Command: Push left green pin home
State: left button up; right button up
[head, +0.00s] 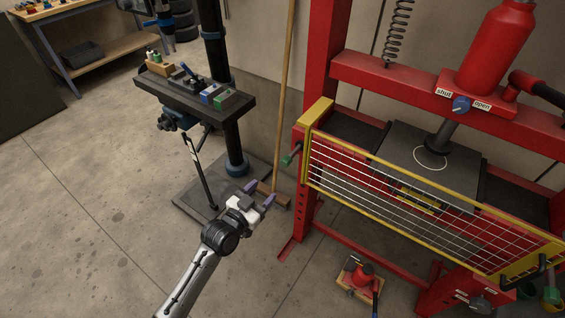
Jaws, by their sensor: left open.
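The left green pin (289,158) sticks out to the left from the red press frame's left post, below the yellow corner piece. Part of its shank shows between the green grip and the post. My left gripper (260,193) is open, with its two purple-tipped fingers apart and nothing between them. In the picture it is below and to the left of the pin, not touching it. My right gripper is not in view.
A yellow-framed wire guard (420,208) spans the press front. A drill press table (187,99) with small blocks stands behind left. A wooden pole (286,90) leans by the wall. A red jack (364,275) sits on the floor. Floor at left is clear.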

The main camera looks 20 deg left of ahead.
aim_at(283, 164)
pick_arm(q)
jog(key=b+x, duration=0.1)
jog(key=x, duration=0.3)
jog(key=b+x, duration=0.1)
jog(key=x, duration=0.2)
jog(key=a+b+x, duration=0.1)
jog(key=b+x, duration=0.1)
jog(key=x, duration=0.2)
jog(key=shift+w, duration=0.45)
jog(key=shift+x, duration=0.9)
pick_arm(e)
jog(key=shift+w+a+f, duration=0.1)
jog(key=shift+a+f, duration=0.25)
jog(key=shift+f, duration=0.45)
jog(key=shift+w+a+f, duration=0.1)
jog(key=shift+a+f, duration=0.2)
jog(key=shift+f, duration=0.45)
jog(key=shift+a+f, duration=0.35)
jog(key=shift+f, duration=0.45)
pick_arm(q)
jog(key=shift+c, duration=0.4)
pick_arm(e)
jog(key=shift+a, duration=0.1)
pick_arm(q)
jog(key=c, duration=0.6)
grip_shut()
